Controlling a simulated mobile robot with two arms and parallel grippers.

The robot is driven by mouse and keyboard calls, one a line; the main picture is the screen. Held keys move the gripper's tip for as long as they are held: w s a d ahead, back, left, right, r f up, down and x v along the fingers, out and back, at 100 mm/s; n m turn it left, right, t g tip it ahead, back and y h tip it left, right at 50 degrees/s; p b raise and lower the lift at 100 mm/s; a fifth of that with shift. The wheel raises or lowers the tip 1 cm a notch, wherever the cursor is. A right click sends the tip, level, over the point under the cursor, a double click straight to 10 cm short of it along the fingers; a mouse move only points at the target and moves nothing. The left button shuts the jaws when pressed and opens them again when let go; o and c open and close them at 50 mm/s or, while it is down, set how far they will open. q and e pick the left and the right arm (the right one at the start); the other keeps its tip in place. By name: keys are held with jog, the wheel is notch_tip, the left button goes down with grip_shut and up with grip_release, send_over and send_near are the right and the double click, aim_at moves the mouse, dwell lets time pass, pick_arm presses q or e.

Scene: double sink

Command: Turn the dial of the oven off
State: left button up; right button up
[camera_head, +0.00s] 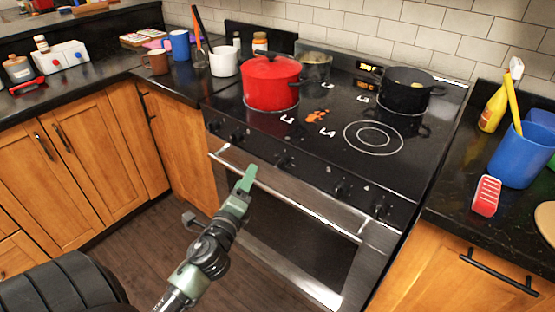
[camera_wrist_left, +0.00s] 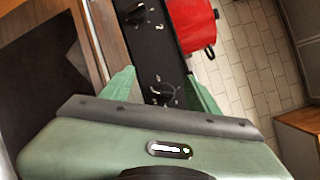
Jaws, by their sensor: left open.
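The oven (camera_head: 290,235) is a steel and black range with a black cooktop. A row of dark dials runs along its front panel, including a middle dial (camera_head: 284,161) and a dial at the right end (camera_head: 378,210). My left gripper (camera_head: 244,183) is open and empty in front of the panel, by the oven handle (camera_head: 290,195). In the left wrist view a dial (camera_wrist_left: 166,92) shows between the two green fingers, beyond their tips and apparently not touched. Another dial (camera_wrist_left: 135,13) is near the top. My right gripper is out of view.
A red pot (camera_head: 270,82) and a black pot (camera_head: 404,92) stand on the cooktop. The right counter holds a blue container (camera_head: 522,155) and a red-and-white grater-like item (camera_head: 486,195). Mugs stand on the left counter. The floor before the oven is clear.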

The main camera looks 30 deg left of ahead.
aim_at(278, 165)
pick_arm(q)
jog(key=w+m+h, duration=0.2)
jog(key=w+m, duration=0.2)
jog(key=m, duration=0.1)
jog(key=w+d+f+m+h, duration=0.1)
jog(key=w+m+h, duration=0.2)
jog(key=m, duration=0.3)
jog(key=w+d+m+t+h+p, duration=0.1)
jog(key=w+m+h, duration=0.1)
jog(key=w+m, duration=0.3)
jog(key=shift+d+f+m, duration=0.25)
jog(key=shift+f+m, duration=0.15)
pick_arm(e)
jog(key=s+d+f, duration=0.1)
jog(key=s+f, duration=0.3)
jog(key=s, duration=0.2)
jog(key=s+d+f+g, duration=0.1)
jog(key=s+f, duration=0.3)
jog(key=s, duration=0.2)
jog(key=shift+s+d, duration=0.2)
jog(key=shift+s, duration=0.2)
pick_arm(q)
grip_shut()
